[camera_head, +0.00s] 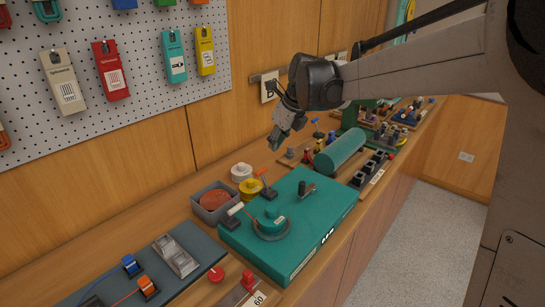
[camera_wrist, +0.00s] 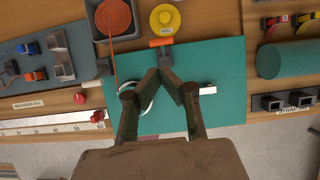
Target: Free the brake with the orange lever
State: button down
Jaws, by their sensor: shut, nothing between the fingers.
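The orange lever (camera_head: 262,173) stands up from a small dark base on the teal board (camera_head: 318,188), near the board's back edge. In the wrist view the orange lever (camera_wrist: 161,42) lies just beyond my fingertips, with its grey base near them. My gripper (camera_head: 277,140) is shut and empty. In the head view it is above and behind the board, apart from the lever. In the wrist view my gripper (camera_wrist: 166,78) hides part of the board and of the round teal spool. The spool (camera_head: 271,224) shows whole in the head view.
A grey tray with an orange cord coil (camera_head: 213,199) and a yellow jar (camera_head: 250,189) sit behind the board. A pale-handled lever (camera_head: 235,209) stands at the board's left. A dark-knobbed metal handle (camera_head: 304,188) and a green cylinder (camera_head: 340,152) are to the right.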

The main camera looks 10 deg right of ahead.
jog(key=shift+s+d+r, duration=0.1)
jog(key=shift+r, duration=0.75)
jog(key=s+d+n+t+h+b, duration=0.1)
jog(key=s+d+n, duration=0.2)
jog(key=s+n, duration=0.5)
jog(key=s+d+n+t+h+b, duration=0.1)
jog(key=s+d+n, duration=0.3)
jog(key=s, duration=0.6)
jog(key=s+d+f+n+b, duration=0.1)
jog(key=s+d+f+n, duration=0.1)
jog(key=s+f+n, duration=0.2)
jog(key=s+d+f+n+t+h, duration=0.1)
jog(key=s+f+n, duration=0.3)
jog(key=s+n, duration=0.7)
jog(key=shift+d+f+t+b, duration=0.15)
jog(key=shift+d+t+b, duration=0.15)
jog(key=shift+d+b, duration=0.05)
